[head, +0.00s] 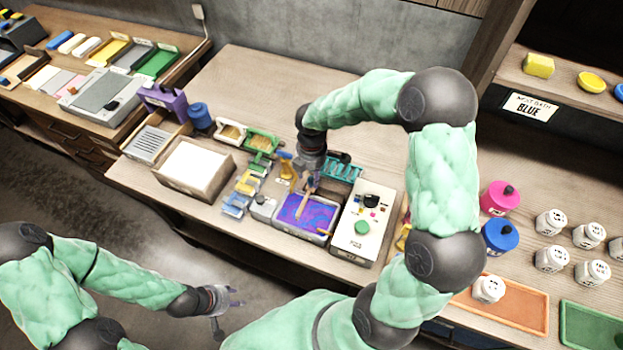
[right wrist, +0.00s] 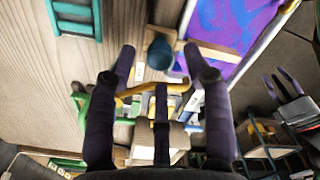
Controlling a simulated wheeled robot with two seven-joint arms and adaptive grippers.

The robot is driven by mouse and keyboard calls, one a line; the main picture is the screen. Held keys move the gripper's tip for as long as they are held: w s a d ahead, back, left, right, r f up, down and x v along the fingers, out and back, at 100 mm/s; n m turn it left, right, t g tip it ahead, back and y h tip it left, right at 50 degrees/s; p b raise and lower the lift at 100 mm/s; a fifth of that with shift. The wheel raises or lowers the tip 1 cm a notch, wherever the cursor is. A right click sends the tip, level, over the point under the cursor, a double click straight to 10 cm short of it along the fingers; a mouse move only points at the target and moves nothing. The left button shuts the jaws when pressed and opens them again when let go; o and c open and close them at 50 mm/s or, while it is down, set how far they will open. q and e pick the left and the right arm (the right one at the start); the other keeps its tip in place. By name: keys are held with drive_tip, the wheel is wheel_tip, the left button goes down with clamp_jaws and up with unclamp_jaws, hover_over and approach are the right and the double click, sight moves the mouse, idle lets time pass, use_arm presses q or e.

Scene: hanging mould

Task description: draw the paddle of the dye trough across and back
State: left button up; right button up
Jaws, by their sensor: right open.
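The dye trough (head: 328,238) stands on the middle table, filled with swirled purple and blue dye. Its wooden paddle (head: 302,206) lies across the dye near the left end. In the right wrist view the paddle (right wrist: 215,52) carries a blue round knob (right wrist: 160,54). My right gripper (head: 311,182) is at the back end of the paddle. In its wrist view the open fingers (right wrist: 160,62) stand on either side of the knob, with gaps; whether they touch it I cannot tell. My left gripper (head: 228,302) is open and empty, low at the front left, away from the table.
A white control box (head: 362,226) with a green button stands right of the trough. Small coloured blocks (head: 243,190) and a tray of white sheets (head: 195,168) stand to its left. A teal rack (head: 341,171) is behind. My right arm arches over the table's right part.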

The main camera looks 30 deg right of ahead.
drive_tip(key=shift+f, duration=1.2)
clamp_jaws()
drive_tip(key=s+d, duration=0.2)
drive_tip(key=s+d+p, duration=0.1)
drive_tip(key=s, duration=0.1)
drive_tip(key=s+d, duration=0.2)
drive_tip(key=shift+s+d+r+p, duration=0.1)
drive_tip(key=shift+s+d+p, duration=0.2)
drive_tip(key=shift+s, duration=0.1)
drive_tip(key=shift+s+d, duration=0.15)
drive_tip(key=shift+s, duration=0.05)
